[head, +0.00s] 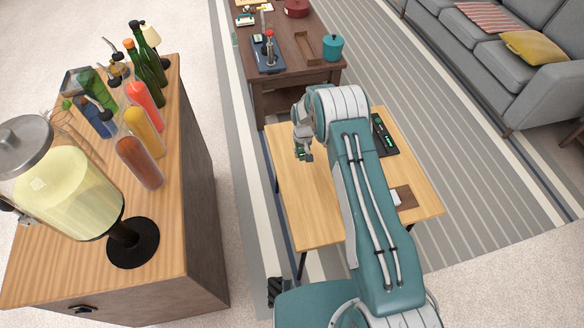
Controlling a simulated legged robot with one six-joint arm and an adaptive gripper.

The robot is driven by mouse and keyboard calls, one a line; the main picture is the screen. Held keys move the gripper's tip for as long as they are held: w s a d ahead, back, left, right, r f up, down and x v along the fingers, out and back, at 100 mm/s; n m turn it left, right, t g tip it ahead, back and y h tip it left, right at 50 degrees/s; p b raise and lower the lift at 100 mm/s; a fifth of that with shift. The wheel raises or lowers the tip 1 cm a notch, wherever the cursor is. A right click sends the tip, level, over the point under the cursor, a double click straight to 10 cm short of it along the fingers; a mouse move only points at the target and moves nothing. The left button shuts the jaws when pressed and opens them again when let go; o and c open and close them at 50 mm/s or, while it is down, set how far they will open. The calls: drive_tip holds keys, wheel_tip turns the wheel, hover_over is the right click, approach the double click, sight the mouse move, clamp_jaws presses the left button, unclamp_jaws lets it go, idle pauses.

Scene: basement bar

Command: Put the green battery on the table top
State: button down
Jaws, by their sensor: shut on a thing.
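My gripper (303,148) is at the end of my teal and white arm, over the left back part of the light wooden table (308,208). It is shut on a small green and dark thing, the green battery (308,155), of which only a little shows. The gap between the battery and the table top is hard to judge from this angle. A black tray (386,141) lies on the right back part of the table, with a small green thing in it, partly hidden by my arm.
A small brown item with a white piece (402,197) lies at the table's right. The table's left front is bare. A dark wooden table (295,52) with a teal pot (333,46) stands behind. A bar counter (185,190) with bottles and a drink dispenser is left; a grey sofa (500,62) is right.

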sight(293, 171)
drive_tip(key=a+f, duration=0.1)
drive_tip(key=f, duration=0.1)
drive_tip(key=s+a+f, duration=0.1)
drive_tip(key=shift+a+f, duration=0.2)
drive_tip(key=shift+f, duration=0.2)
drive_tip(key=f, duration=0.2)
drive_tip(key=a+f, duration=0.1)
drive_tip(key=shift+f, duration=0.4)
drive_tip(key=shift+d, duration=0.1)
drive_tip(key=c, duration=0.5)
unclamp_jaws()
drive_tip(key=shift+o, duration=0.5)
wheel_tip(293, 171, up, 12)
drive_tip(key=shift+r, duration=0.15)
